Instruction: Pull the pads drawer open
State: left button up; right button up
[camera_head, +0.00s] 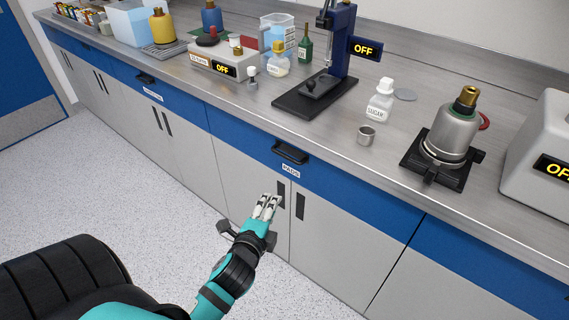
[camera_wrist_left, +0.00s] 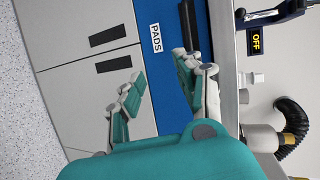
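The pads drawer (camera_head: 340,185) has a blue front, flush with the cabinet, under the counter edge. Its black handle (camera_head: 290,153) sits above a white PADS label (camera_head: 291,171). In the left wrist view the label (camera_wrist_left: 156,38) and the dark handle (camera_wrist_left: 190,25) show past the fingers, the handle partly hidden by one of them. My left gripper (camera_head: 268,204) is below the handle, in front of the grey cupboard doors, and apart from the handle. In the left wrist view the fingers of my left gripper (camera_wrist_left: 160,68) are spread with nothing between them. My right gripper is not in view.
Grey cupboard doors (camera_head: 330,225) with dark handles are below the drawer. The counter (camera_head: 330,130) holds a press stand (camera_head: 320,90), a sugar bottle (camera_head: 380,105), a small metal cup (camera_head: 366,136) and a burner canister (camera_head: 452,135).

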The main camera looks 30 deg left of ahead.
pick_arm(q)
notch_tip(320, 180, up, 4)
jog(key=a, duration=0.1)
jog(key=w+a+f, duration=0.1)
jog(key=w+a, duration=0.1)
jog(key=w, duration=0.6)
jog(key=w+a+f+t, duration=0.1)
jog(key=w+a, duration=0.2)
jog(key=w, duration=0.5)
jog(key=shift+a+f+m+y, duration=0.15)
jog(key=shift+f+m+y, duration=0.05)
jog(key=shift+m+y, duration=0.1)
grip_shut()
